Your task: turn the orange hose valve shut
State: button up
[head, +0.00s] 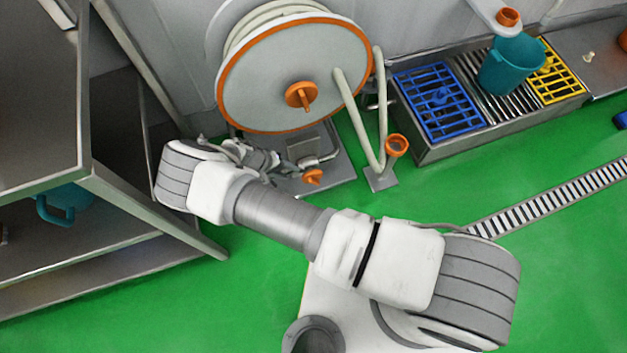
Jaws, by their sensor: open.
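The orange hose valve (313,177) is a small handle on a metal pipe low under the hose reel, near the floor. I cannot tell whether a finger touches the handle.
The hose reel (270,75) with an orange rim and hub knob (301,96) is above. A hose hangs to an orange-topped stand (397,146) on the right. A steel table (120,205) stands close on the left. Green floor (245,290) is clear in front.

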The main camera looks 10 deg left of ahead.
aim_at(310, 180)
jog(key=b+x, duration=0.5)
jog(key=x, duration=1.2)
jog(key=shift+d+f+b, duration=0.15)
jog(key=shift+b, duration=0.15)
grip_shut()
